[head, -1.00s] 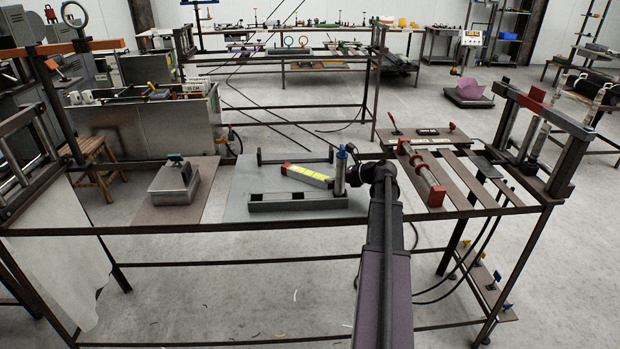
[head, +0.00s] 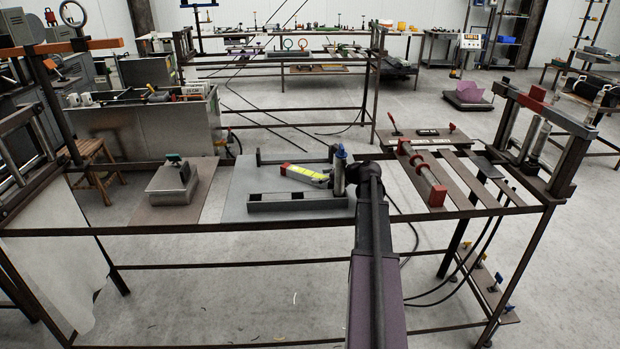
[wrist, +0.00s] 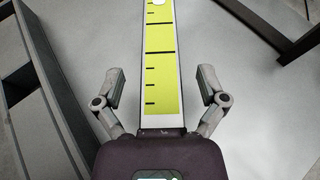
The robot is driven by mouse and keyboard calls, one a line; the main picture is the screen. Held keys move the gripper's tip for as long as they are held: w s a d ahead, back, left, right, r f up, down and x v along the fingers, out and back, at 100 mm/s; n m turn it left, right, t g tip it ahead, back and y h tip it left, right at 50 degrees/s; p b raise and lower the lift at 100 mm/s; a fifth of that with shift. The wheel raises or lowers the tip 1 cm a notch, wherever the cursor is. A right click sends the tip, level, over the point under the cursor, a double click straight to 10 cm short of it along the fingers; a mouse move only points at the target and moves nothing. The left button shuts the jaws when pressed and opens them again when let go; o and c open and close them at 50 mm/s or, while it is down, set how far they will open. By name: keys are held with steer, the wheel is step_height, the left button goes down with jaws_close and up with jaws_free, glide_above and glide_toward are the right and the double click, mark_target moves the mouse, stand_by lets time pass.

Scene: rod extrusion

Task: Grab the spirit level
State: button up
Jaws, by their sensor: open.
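The spirit level is a pale bar with a yellow marked strip and a red end. In the head view the spirit level (head: 306,175) lies at a slant on a grey plate, between two dark rails. In the wrist view the level (wrist: 161,60) runs lengthwise up the middle, its yellow strip bearing black marks. My gripper (wrist: 163,72) is open, with one finger on each side of the level and clear gaps to both. The level's near end is hidden behind the gripper body. In the head view my arm hides most of the gripper.
A dark grey slotted rail (head: 298,202) lies in front of the level; a thin dark rail (head: 292,157) lies behind. A red-ended roller (head: 423,172) lies to the right. A scale-like box (head: 172,185) sits left.

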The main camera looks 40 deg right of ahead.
jaws_close()
steer(key=shift+r, duration=0.2)
stand_by(0.3)
step_height(320, 180, up, 3)
steer(key=p, duration=0.3)
steer(key=shift+r+p, duration=0.15)
steer(key=shift+p, duration=0.2)
steer(key=s+d, duration=0.2)
steer(key=s, duration=0.2)
steer(key=s+d+r+p, duration=0.1)
steer(key=s+d, duration=0.2)
steer(key=s, duration=0.2)
steer(key=s+d, duration=0.2)
steer(key=s, duration=0.3)
steer(key=shift+d+r, duration=0.2)
steer(key=shift+d, duration=0.15)
